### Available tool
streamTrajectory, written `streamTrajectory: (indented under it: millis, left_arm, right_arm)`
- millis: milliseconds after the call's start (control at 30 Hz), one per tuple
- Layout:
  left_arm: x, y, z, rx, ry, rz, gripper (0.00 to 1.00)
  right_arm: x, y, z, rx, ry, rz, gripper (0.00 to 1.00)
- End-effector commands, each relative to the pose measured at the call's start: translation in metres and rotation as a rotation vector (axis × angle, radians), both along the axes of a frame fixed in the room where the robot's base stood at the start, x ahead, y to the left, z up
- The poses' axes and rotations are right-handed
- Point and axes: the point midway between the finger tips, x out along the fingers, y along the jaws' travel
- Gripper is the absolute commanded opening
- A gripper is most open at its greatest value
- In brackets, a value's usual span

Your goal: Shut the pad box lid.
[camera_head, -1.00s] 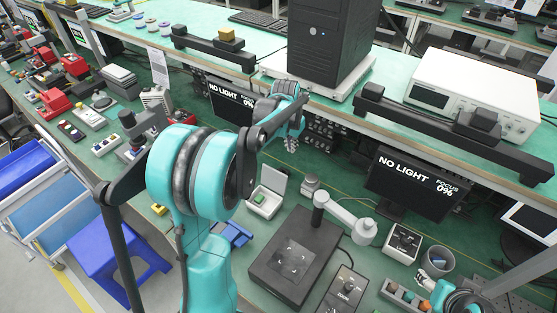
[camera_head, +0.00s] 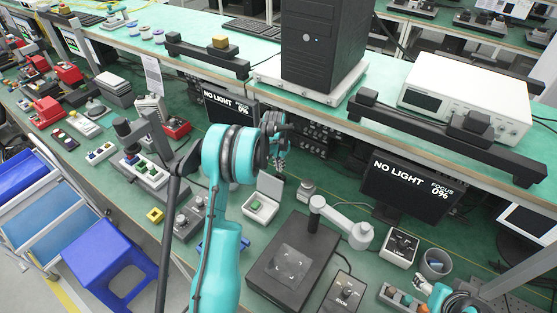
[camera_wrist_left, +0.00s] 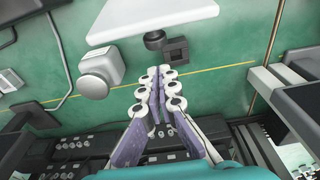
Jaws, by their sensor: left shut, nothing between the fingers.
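The pad box (camera_head: 258,209) is a small white box with a green pad inside, on the green bench in the head view. Its white lid (camera_head: 270,186) stands open, raised at the back of the box. My left gripper (camera_head: 280,168) is just behind and above the lid, partly hidden by my own arm. In the left wrist view its fingers (camera_wrist_left: 160,72) are together and empty. A white panel at the top of that view is probably the lid (camera_wrist_left: 140,15), apart from the fingertips. My right gripper (camera_head: 428,288) is at the lower right, small and partly cut off.
A small grey-white device (camera_head: 306,189) stands right of the box; a dark plate with a white arm (camera_head: 295,255) is in front. Monitors (camera_head: 408,185) stand behind. A control box (camera_head: 187,215) sits to the left.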

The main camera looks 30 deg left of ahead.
Motion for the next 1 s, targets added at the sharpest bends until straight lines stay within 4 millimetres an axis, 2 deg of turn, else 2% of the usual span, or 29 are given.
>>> streamTrajectory:
  millis: [100,300,767,1000]
  left_arm:
    - [-0.022,0.002,0.007,0.000,0.001,0.001,0.00]
    - [-0.037,0.002,0.010,0.000,0.001,0.001,0.00]
    - [-0.040,0.003,0.011,0.000,-0.004,0.001,0.00]
    - [-0.043,0.013,0.013,-0.003,-0.051,0.002,0.00]
  right_arm:
    - [0.000,0.000,-0.002,0.000,0.000,0.000,0.57]
    - [0.000,0.000,-0.003,0.000,0.000,0.000,0.57]
    - [0.000,0.000,-0.004,0.000,0.000,0.000,0.57]
    - [0.000,0.000,-0.007,0.000,0.000,0.000,0.57]
